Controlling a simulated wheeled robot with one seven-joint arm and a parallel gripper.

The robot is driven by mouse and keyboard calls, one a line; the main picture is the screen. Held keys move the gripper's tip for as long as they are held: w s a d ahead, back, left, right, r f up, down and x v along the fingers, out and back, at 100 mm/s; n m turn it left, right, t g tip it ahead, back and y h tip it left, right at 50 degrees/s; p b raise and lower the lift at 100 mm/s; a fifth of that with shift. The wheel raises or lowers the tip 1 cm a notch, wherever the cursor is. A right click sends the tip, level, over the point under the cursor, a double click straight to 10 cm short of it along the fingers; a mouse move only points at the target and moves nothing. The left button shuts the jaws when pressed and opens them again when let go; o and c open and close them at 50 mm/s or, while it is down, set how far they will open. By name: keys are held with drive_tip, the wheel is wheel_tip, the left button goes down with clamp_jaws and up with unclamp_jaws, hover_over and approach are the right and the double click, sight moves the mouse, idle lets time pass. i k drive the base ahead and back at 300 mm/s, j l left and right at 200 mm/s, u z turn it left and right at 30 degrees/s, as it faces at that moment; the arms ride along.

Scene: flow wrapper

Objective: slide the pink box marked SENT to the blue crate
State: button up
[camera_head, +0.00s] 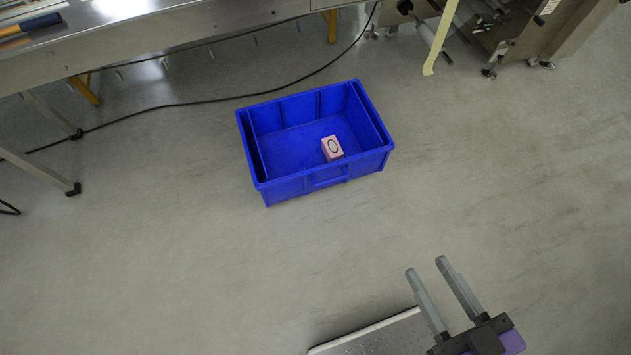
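A small pink box (332,148) with a dark oval mark on its face lies inside the blue crate (317,181), toward its front right part. The lettering on the box is too small to read. The crate stands on the floor, open at the top. My gripper (427,266) is at the lower right, well apart from the crate and the box. Its two grey fingers are spread with nothing between them.
A metal table or machine frame (150,30) with legs runs along the top left. A black cable (200,102) lies on the floor behind the crate. Machine parts (500,30) stand at the top right. The floor around the crate is clear.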

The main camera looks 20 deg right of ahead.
sight(333, 150)
drive_tip(key=i+u, duration=0.1)
drive_tip(key=i, duration=1.65)
